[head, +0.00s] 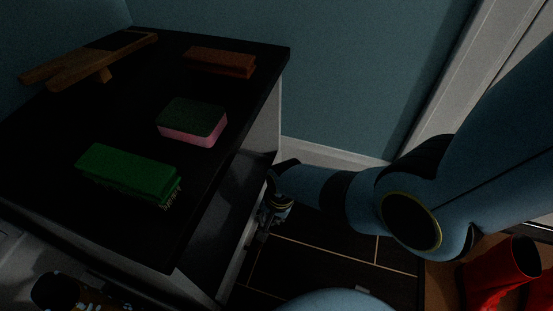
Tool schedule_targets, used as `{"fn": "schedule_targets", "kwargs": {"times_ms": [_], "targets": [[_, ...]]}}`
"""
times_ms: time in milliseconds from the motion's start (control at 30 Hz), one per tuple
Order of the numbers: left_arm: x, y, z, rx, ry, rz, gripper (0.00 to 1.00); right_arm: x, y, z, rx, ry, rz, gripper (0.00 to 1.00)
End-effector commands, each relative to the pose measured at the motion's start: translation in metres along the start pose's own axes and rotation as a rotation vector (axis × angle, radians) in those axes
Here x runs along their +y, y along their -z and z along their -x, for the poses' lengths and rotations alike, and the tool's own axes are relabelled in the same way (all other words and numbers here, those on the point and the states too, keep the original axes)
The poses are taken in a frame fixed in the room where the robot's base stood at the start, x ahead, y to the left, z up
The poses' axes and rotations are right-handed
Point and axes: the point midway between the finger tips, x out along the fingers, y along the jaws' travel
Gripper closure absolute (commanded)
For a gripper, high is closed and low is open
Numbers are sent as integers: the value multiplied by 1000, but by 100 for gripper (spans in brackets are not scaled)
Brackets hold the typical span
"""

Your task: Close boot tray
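What looks like the boot tray (213,226) is a dark surface with a pale outer edge. It juts out from under the black-topped cabinet, on its right side in the head view. The scene is dim, and the worktop hides the tray's inner part. My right gripper (268,216) points down at the tray's outer edge, near its far end. I cannot tell whether it touches the edge, and its fingers are too dark and small to read. My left gripper (85,304) is partly cut off at the bottom left, beside the cabinet. Its fingertips are not clear.
The worktop (110,117) holds a green brush (128,171), a green-and-pink sponge (192,121), a brown block (220,62) and a wooden boot jack (90,62). Red boots (505,272) stand at the lower right. Dark tiled floor (315,262) lies open beside the tray.

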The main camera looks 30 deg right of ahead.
Motion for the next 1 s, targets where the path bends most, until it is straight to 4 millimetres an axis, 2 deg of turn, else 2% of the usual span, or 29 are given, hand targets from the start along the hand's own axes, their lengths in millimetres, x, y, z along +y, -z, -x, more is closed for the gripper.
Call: {"fn": "schedule_targets", "kwargs": {"times_ms": [33,100,300,633,667,800,1000], "targets": [[1,-7,-2,5,0,0,60,6,0,-8,1,-17,4,100],[1,-8,-2,25,0,-2,60,-1,0,-9,1,-16,4,100],[2,-9,-2,56,0,-3,60,-11,0,-10,3,-16,4,100],[2,-8,-2,61,0,-4,60,-16,1,-9,4,-9,3,100],[2,-8,-2,61,0,-4,60,-16,1,-8,4,-9,3,84],[2,-7,-1,61,0,-4,60,-18,0,-8,3,-7,3,66],[2,-6,-1,62,0,-4,60,-20,0,-6,2,-5,2,66]]}}
